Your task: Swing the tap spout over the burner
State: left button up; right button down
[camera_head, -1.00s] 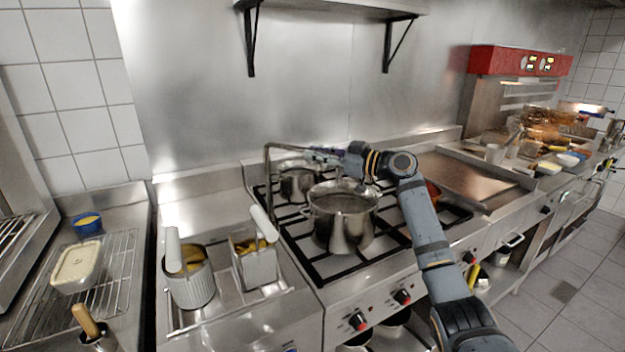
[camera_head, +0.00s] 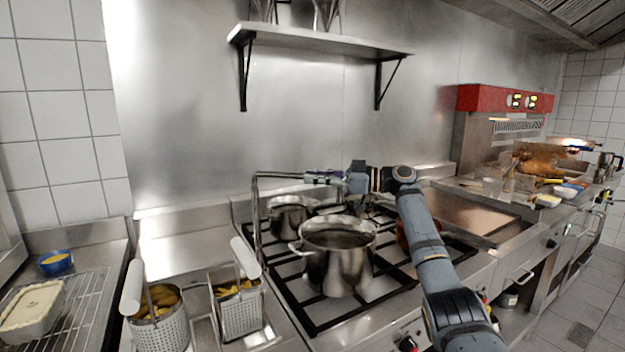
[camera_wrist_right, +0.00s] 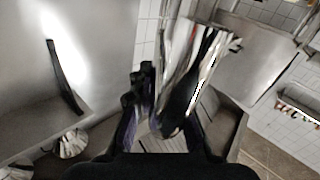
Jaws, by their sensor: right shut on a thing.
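The tap spout (camera_head: 283,175) is a thin metal pipe. It rises from the stove's back left corner and bends to run level to the right, above the rear left of the hob. My right gripper (camera_head: 322,178) is shut on the spout near its far end, which the jaws partly hide. In the right wrist view a blurred shiny metal length (camera_wrist_right: 178,60) passes by the jaws of my right gripper (camera_wrist_right: 155,105). The black burner grates (camera_head: 290,265) carry a large steel pot (camera_head: 337,268) in front and a smaller pot (camera_head: 290,218) behind it. My left gripper is out of view.
Two fryer baskets (camera_head: 237,308) with upright handles stand left of the stove. A wall shelf (camera_head: 320,40) hangs above. A flat griddle (camera_head: 475,212) lies to the right, beyond my right arm. An orange-brown pot (camera_head: 403,236) is partly hidden behind my arm.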

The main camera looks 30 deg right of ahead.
jog(key=c, duration=1.3)
grip_release()
jog(key=v, duration=1.2)
